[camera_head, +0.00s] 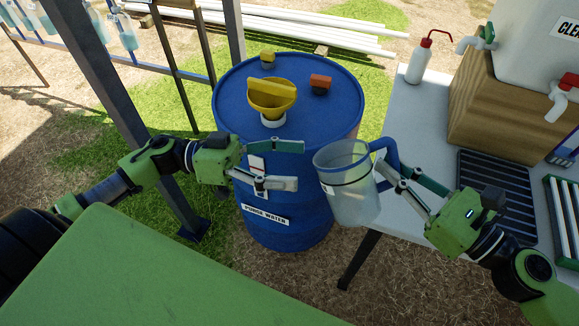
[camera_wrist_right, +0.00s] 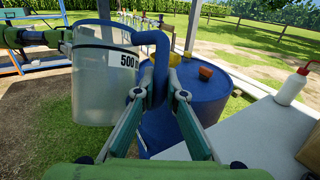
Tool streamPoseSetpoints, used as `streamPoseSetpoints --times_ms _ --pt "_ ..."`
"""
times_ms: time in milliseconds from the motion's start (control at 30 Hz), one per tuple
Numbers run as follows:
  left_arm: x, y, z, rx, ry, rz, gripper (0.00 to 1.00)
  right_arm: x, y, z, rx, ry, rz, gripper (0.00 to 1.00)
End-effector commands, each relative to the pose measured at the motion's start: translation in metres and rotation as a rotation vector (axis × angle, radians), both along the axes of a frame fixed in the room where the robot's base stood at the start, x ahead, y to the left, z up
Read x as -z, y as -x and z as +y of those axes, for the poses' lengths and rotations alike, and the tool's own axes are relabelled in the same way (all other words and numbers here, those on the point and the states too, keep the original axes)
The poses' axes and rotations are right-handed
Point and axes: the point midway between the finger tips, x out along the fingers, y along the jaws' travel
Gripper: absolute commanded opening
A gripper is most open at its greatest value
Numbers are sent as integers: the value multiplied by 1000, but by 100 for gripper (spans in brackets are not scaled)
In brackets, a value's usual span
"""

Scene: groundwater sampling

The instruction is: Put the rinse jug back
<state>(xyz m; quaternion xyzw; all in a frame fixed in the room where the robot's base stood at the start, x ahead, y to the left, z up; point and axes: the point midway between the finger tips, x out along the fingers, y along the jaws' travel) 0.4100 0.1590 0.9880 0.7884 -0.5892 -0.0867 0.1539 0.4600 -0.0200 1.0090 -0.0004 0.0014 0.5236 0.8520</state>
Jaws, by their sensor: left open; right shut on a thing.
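The rinse jug (camera_head: 345,186) is translucent with a blue rim and blue handle. It is in the air between the blue drum and the table, roughly upright with a slight tilt. My right gripper (camera_head: 386,172) is shut on its handle. In the right wrist view the jug (camera_wrist_right: 102,85) hangs to the left, marked "500", and the fingers of the right gripper (camera_wrist_right: 160,92) close on the blue handle. My left gripper (camera_head: 298,164) is open and empty in front of the drum, left of the jug and apart from it.
The blue purge water drum (camera_head: 235,95) carries a yellow funnel (camera_head: 272,98) and an orange cap. The white table (camera_head: 405,120) at right holds a wash bottle (camera_head: 419,62), a wooden stand (camera_head: 500,110) with a white container, a dark slatted tray (camera_head: 497,185) and a rack. A steel post stands left.

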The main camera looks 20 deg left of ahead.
Motion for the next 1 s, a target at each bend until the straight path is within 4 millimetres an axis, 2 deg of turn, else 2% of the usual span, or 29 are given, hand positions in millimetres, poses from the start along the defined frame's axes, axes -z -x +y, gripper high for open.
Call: streamPoseSetpoints --times_ms 100,200,433,800,1000 --pt "-11 18 -8 80 -35 1 78 0 0 0 0 0 0 0" --pt "-14 24 -10 106 -46 3 78 0 0 0 0 -1 0 0" --pt "-15 22 -24 108 -44 2 78 0 0 0 0 -1 0 0" --pt "-16 9 -91 107 -41 0 78 0 0 0 0 -1 0 0" --pt "-15 4 -117 106 -44 2 78 0 0 0 0 -1 0 0"
